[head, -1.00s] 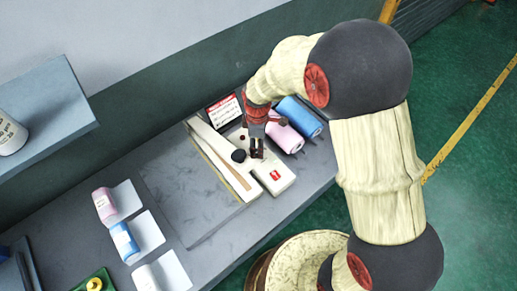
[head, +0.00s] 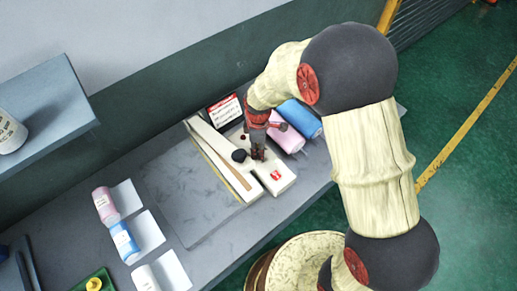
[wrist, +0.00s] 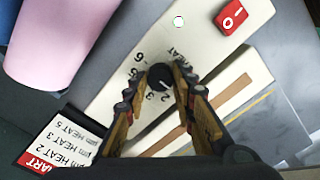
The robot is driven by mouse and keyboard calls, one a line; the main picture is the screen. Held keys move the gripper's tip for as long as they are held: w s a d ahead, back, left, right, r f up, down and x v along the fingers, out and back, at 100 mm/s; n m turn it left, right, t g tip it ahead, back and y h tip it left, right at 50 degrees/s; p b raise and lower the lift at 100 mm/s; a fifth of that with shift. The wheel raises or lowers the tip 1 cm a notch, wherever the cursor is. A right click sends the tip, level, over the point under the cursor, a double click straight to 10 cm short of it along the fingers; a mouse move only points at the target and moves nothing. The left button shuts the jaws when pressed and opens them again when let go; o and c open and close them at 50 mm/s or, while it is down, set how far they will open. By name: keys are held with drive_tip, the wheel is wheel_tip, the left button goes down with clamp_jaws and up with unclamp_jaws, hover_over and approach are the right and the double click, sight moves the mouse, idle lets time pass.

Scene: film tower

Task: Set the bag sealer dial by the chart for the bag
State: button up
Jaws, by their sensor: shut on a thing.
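The bag sealer (head: 284,180) lies on the bench, cream with a long arm. Its black dial (wrist: 160,77) shows in the wrist view with printed numbers and the word HEAT around it. A pale pointer mark is on the dial, but the number it meets is unclear. My gripper (wrist: 161,73) points down and is shut on the dial; it also shows in the head view (head: 258,154). The chart (head: 225,111) stands behind the sealer, red-headed. In the wrist view, the chart (wrist: 66,143) lists HEAT 5, HEAT 3 and HEAT 2, with its other words cut off.
A pink roll (head: 286,138) and a blue roll (head: 301,117) lie right of the sealer. A red switch (wrist: 234,16) is on the sealer. A wall shelf (head: 45,100) is at upper left.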

clamp_jaws()
drive_tip(key=m, duration=0.4)
drive_tip(key=shift+p, duration=0.4)
drive_tip(key=m, duration=0.3)
drive_tip(key=shift+m+p, duration=0.3)
drive_tip(key=m, duration=0.6)
drive_tip(key=shift+p, duration=0.35)
drive_tip(key=shift+m, duration=0.4)
drive_tip(key=o, duration=0.6)
unclamp_jaws()
drive_tip(key=shift+o, duration=0.3)
